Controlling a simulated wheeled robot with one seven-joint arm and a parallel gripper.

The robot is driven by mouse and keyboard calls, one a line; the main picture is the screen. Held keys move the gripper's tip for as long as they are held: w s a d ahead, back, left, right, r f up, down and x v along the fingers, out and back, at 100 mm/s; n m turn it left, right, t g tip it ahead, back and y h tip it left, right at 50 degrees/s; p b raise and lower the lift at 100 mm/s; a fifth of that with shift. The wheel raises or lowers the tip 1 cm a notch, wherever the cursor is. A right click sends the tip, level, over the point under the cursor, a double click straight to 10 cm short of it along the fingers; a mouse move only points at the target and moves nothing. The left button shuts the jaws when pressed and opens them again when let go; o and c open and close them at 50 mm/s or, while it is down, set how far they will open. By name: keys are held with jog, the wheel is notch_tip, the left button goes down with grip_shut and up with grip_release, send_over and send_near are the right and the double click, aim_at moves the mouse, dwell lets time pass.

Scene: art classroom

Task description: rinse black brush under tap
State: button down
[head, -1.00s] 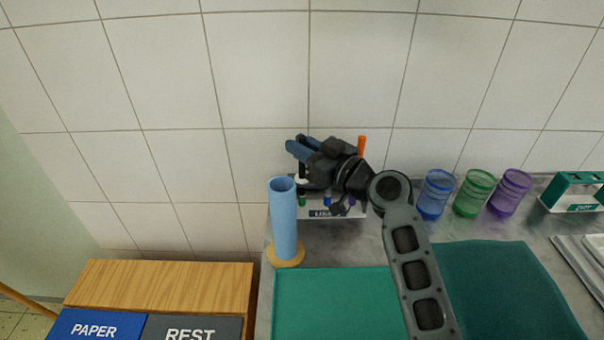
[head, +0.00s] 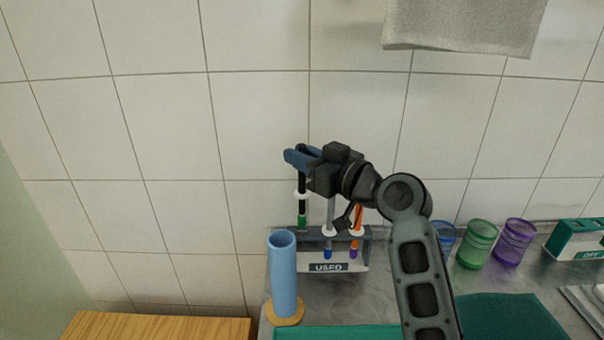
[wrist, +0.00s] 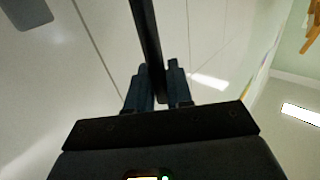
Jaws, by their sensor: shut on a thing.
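The black brush (head: 302,182) has a black handle, a white collar and a green tip. My gripper (head: 300,157) is shut on its upper handle and holds it upright over the left end of the USED rack (head: 327,268). The green tip is near the rack's upper rail, higher than the tips of the other brushes. In the wrist view, the dark handle (wrist: 148,45) runs between both fingers (wrist: 158,88). No tap is in view.
A grey-handled brush (head: 331,212) and an orange-handled brush (head: 358,216) stand in the rack. A blue tube (head: 283,275) on a round base stands in front, to the left. Green (head: 477,244) and purple jars (head: 514,242), a DRY rack (head: 580,240) and a hanging towel (head: 460,25) are to the right.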

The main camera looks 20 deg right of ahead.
jog(key=shift+r+p, duration=0.85)
jog(key=shift+r, duration=0.6)
